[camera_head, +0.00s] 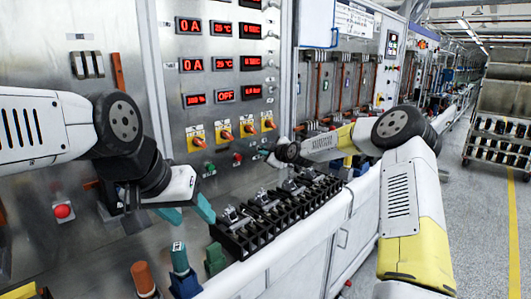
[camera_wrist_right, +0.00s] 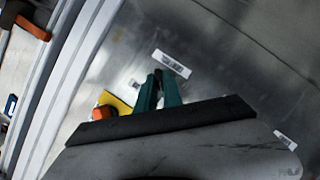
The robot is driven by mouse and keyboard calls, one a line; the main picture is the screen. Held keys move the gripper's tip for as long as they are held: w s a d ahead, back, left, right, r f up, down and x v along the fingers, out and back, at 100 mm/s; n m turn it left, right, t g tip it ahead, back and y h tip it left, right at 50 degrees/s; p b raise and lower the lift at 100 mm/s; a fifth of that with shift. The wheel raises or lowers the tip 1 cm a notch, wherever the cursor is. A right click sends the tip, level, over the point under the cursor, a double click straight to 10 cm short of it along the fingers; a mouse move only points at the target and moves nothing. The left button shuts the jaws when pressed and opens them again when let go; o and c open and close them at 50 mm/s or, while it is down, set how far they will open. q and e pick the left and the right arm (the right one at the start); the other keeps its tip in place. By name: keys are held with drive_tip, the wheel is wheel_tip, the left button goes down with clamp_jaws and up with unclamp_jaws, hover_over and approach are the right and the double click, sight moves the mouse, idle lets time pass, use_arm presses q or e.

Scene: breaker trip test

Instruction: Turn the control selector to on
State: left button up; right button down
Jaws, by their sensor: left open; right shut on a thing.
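The control panel (camera_head: 225,120) rises in front of me, with red displays above a row of orange rotary knobs (camera_head: 223,133) on yellow plates. My right gripper (camera_head: 268,157) is at the panel's lower right, below that row. In the right wrist view its teal fingers (camera_wrist_right: 158,90) are close together, shut on a small dark part I take to be the control selector (camera_wrist_right: 157,76). The fingers hide most of it, so its position cannot be read. A white label (camera_wrist_right: 172,63) sits just beyond the fingertips. My left gripper (camera_head: 187,211) is open and empty, left of the black breaker row.
Black breakers (camera_head: 262,222) stand in a row on the bench below the panel. An orange-topped post (camera_head: 143,278) and a teal-topped post (camera_head: 179,259) stand at the front left. A red button (camera_head: 62,211) is at left. A cart (camera_head: 500,130) stands on the open floor at right.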

drive_tip(key=shift+w+d+m+g+y, duration=0.15)
drive_tip(key=shift+m+g+y, duration=0.8)
drive_tip(key=shift+m, duration=1.1)
drive_tip(key=shift+w+d+m+g+y, duration=0.15)
drive_tip(key=shift+m+g+y, duration=0.85)
drive_tip(key=shift+m, duration=1.1)
drive_tip(key=shift+w+d+m+g+y, duration=0.15)
drive_tip(key=shift+m+g+y, duration=0.8)
drive_tip(key=shift+m, duration=1.1)
drive_tip(key=c, duration=1.5)
unclamp_jaws()
drive_tip(key=shift+s, duration=0.1)
